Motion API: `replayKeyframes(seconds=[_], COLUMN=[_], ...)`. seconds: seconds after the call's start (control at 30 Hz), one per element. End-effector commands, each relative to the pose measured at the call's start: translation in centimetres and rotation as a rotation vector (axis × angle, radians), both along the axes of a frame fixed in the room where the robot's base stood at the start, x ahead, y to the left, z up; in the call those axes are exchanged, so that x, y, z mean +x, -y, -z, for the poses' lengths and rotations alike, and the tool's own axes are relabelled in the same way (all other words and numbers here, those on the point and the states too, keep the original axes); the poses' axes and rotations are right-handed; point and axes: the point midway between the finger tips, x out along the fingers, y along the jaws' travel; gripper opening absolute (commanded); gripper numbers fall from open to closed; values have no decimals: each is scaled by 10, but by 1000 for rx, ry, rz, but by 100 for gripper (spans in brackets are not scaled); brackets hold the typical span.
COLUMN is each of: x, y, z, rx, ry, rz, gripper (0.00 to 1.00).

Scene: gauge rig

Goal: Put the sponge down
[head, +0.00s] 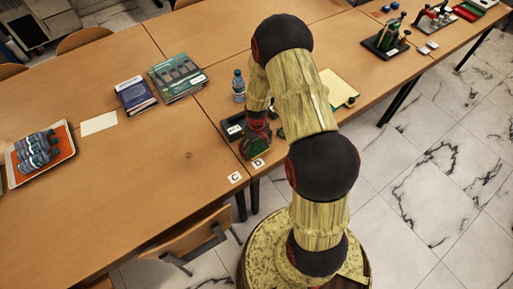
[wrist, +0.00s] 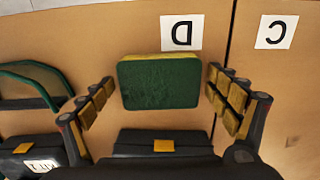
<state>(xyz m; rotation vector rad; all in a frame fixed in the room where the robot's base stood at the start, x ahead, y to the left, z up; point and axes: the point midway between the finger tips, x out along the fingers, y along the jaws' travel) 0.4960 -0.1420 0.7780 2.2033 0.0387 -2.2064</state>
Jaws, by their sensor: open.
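The sponge (wrist: 160,83), with a green top face and a yellow edge, appears to lie flat on the table next to the card marked D (wrist: 182,33). My gripper (wrist: 160,97) is open, with one finger on each side of the sponge and a visible gap at both sides. In the head view my gripper (head: 254,140) is low over the table edge near the D card (head: 258,163), and the sponge is hard to make out there.
A card marked C (head: 235,178) lies left of D. A black case (head: 232,128) and a bottle (head: 238,86) stand close behind my gripper. Books (head: 177,77), a blank card (head: 99,123) and an orange tray (head: 66,138) lie to the left. The front left tabletop is clear.

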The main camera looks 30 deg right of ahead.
Motion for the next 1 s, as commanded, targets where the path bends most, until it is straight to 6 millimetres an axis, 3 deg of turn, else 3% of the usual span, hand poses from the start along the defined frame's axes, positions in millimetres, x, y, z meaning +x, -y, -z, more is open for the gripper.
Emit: replayKeyframes(seconds=[0.17, 0.6, 0.87, 1.0], x=[2, 1, 1, 5], y=[0, 0, -1, -10], z=[-17, -101, -126, -166], rx=[-1, -1, -1, -12], ry=[4, 3, 4, 40], rz=[0, 0, 0, 0], gripper=[89, 89, 89, 89])
